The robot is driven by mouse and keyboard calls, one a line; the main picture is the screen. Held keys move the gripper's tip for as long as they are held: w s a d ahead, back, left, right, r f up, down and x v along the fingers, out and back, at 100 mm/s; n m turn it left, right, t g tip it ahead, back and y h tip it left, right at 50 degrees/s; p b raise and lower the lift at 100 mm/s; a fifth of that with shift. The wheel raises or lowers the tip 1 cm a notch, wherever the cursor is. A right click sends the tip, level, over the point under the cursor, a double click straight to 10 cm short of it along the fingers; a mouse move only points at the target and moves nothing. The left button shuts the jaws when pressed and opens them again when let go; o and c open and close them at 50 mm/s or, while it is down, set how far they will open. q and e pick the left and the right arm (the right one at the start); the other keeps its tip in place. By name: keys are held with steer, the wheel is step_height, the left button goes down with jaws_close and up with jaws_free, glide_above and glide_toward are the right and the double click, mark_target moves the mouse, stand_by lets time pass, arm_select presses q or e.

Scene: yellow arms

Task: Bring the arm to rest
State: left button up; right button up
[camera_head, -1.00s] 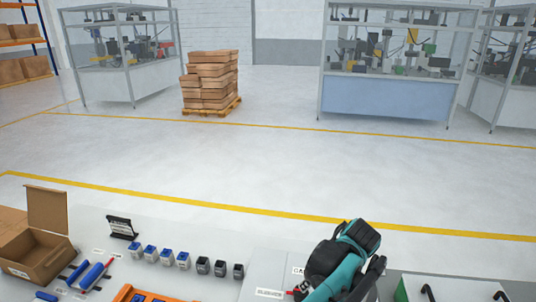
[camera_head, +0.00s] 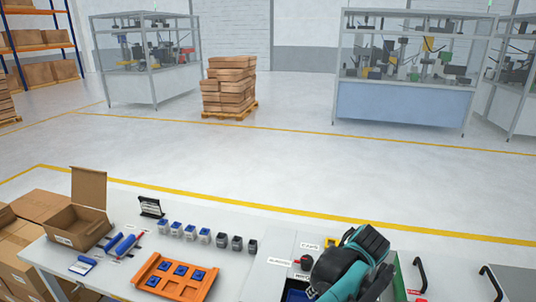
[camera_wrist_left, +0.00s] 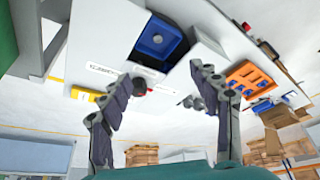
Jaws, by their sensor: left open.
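My left arm (camera_head: 350,264), teal and black, reaches over the right part of the table in the head view; its jaws cannot be made out there. In the left wrist view my left gripper (camera_wrist_left: 168,82) is open, with its grey fingers spread and nothing between them. A dark recess with a blue bin (camera_wrist_left: 160,38) lies beyond the fingertips, and part of it shows beside the arm in the head view (camera_head: 297,294). My right gripper is not in view.
An orange tray with blue pieces (camera_head: 172,278) lies left of the arm. Several small blue-and-grey and dark blocks (camera_head: 205,236) stand in a row behind it. An open cardboard box (camera_head: 78,224) stands at the left. Black handles (camera_head: 421,274) stand right of the arm.

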arm_select(q)
steer(key=s+a+m+h+b, duration=0.1)
steer(key=s+a+m+b, duration=0.15)
steer(key=a, duration=1.45)
steer(key=s+a+f+m+t+b, duration=0.1)
steer(key=s+a+f, duration=0.3)
steer(key=a, duration=0.4)
steer(key=s+a+f+m+t+h+b, duration=0.1)
steer(key=s+a+f+m+t+b, duration=0.1)
steer(key=s+a, duration=0.5)
step_height(320, 180, down, 2)
steer(key=shift+s+a+f+b, duration=0.15)
steer(key=shift+a+f+b, duration=0.05)
steer(key=shift+a+b, duration=0.35)
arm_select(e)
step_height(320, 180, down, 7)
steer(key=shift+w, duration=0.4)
